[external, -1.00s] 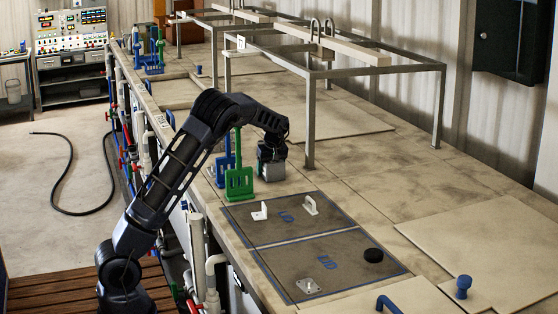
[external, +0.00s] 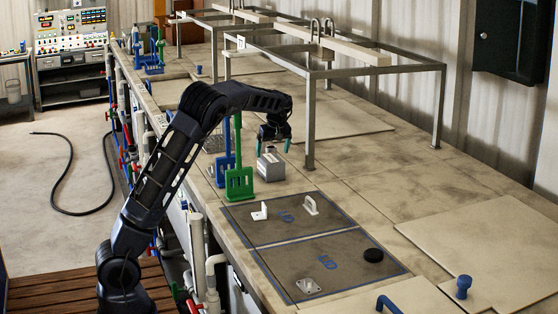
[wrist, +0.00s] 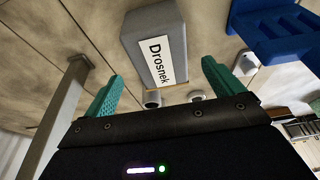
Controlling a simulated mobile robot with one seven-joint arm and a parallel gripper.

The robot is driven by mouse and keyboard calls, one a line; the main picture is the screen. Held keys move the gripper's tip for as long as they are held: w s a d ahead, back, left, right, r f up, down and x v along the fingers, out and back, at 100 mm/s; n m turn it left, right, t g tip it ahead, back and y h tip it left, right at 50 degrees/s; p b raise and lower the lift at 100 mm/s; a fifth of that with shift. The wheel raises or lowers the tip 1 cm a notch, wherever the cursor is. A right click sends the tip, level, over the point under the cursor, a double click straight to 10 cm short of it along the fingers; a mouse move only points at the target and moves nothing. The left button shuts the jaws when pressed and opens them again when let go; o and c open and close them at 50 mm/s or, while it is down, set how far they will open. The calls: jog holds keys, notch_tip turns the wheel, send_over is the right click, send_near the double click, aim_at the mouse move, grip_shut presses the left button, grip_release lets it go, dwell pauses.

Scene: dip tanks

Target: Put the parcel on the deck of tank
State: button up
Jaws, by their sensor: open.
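The parcel (external: 270,167) is a small grey box standing on the tank deck (external: 335,175), just right of the green rack (external: 239,183). In the wrist view the parcel (wrist: 145,32) shows a white label reading "Drosnek". My gripper (external: 276,147) is above the parcel with its teal fingers spread and nothing between them. In the wrist view the parcel lies beyond the fingertips of my gripper (wrist: 163,70), apart from both.
A blue rack (external: 222,165) stands behind the green one. A metal frame (external: 309,120) rises to the right of my gripper.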

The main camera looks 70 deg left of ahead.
jog(key=shift+v, duration=1.5)
